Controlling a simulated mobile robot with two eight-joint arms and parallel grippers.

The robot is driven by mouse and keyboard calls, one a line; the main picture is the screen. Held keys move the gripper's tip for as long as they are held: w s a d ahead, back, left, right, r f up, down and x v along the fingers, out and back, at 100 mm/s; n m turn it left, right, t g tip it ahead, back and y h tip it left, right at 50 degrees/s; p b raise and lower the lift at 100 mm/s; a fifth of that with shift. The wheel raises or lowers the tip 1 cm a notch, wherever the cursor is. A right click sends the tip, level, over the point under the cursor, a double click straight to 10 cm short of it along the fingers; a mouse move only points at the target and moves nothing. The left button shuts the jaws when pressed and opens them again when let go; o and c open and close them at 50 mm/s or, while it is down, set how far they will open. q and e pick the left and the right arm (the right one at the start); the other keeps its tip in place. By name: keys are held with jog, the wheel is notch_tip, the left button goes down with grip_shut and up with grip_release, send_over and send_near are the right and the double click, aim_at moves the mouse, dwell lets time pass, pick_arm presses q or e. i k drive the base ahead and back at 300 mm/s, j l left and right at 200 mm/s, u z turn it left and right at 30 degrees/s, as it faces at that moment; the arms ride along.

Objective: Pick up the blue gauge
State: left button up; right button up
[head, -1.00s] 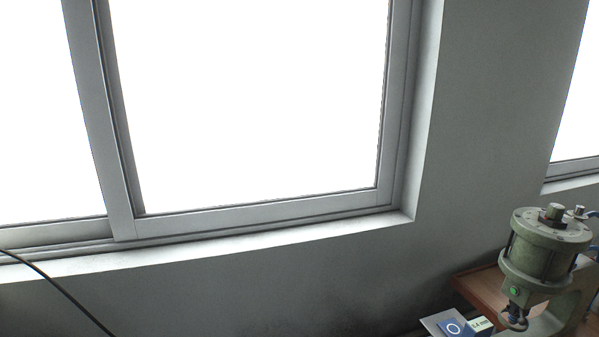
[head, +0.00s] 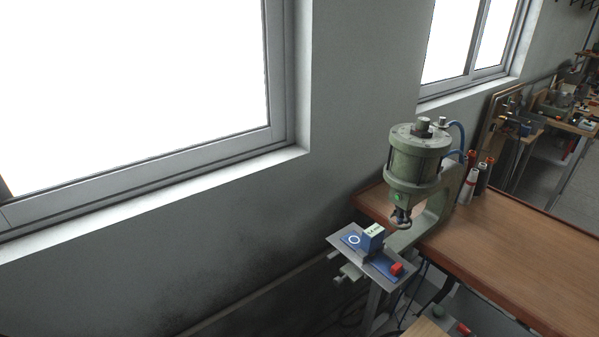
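A small blue block with a pale, lettered top (head: 373,236) is on a grey metal plate (head: 348,251) in front of the green press; it looks like the blue gauge. The lettering is too small to read surely. A flat blue patch with a white ring (head: 354,240) lies just left of the block. A red piece (head: 397,268) sits on blue at the plate's right end. Neither of my grippers is in view.
The green pneumatic press (head: 418,160) stands over the plate, at the left end of a brown wooden bench (head: 500,250). Red and white spools (head: 470,180) stand behind it. The bench's right part is clear. A wall with windows fills the left.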

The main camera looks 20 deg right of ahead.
aim_at(372, 241)
jog(key=z, duration=1.35)
